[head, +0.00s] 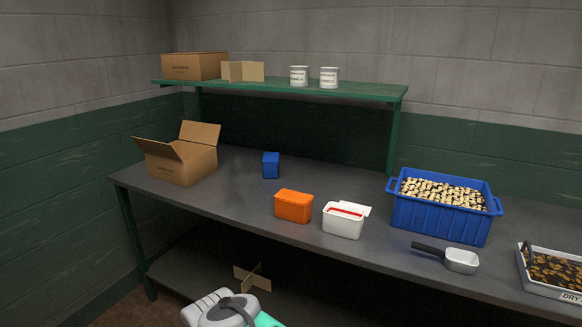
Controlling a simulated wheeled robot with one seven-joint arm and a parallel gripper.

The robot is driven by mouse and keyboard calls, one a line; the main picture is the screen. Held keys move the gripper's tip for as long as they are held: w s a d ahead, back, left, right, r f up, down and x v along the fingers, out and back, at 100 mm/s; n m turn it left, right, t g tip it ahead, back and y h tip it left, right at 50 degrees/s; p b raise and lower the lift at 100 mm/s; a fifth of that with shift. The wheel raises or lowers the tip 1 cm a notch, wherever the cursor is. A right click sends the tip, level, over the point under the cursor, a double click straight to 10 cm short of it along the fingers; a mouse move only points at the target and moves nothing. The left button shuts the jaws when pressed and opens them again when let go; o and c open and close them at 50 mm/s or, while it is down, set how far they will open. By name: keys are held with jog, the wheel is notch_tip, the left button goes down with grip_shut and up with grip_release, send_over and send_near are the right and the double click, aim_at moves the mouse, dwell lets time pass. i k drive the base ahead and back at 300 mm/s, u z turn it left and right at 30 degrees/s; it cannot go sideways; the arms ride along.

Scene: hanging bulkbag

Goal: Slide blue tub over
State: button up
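A small blue tub (271,165) stands upright on the grey workbench (240,205), toward the back, under the left part of the green shelf. An orange tub (293,206) stands nearer the front edge, to the right of the blue tub and apart from it. A white tub (342,221) with something red at its top stands just right of the orange one. A part of my arm shows at the bottom edge, in front of the bench. My gripper's fingers are not in view.
An open cardboard box (182,160) stands left of the blue tub. A big blue crate (438,217) of pale pieces, a scoop (460,261) and a grey tray (553,290) are at right. The green shelf (290,87) overhangs the back. Bench around the blue tub is clear.

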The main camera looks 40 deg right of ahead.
aim_at(270, 170)
jog(key=z, duration=0.5)
jog(key=k, duration=0.55)
jog(key=u, duration=0.1)
jog(key=i, duration=0.55)
jog(key=u, duration=1.05)
jog(key=i, duration=1.55)
jog(key=z, duration=1.15)
jog(key=i, duration=0.55)
jog(key=z, duration=0.6)
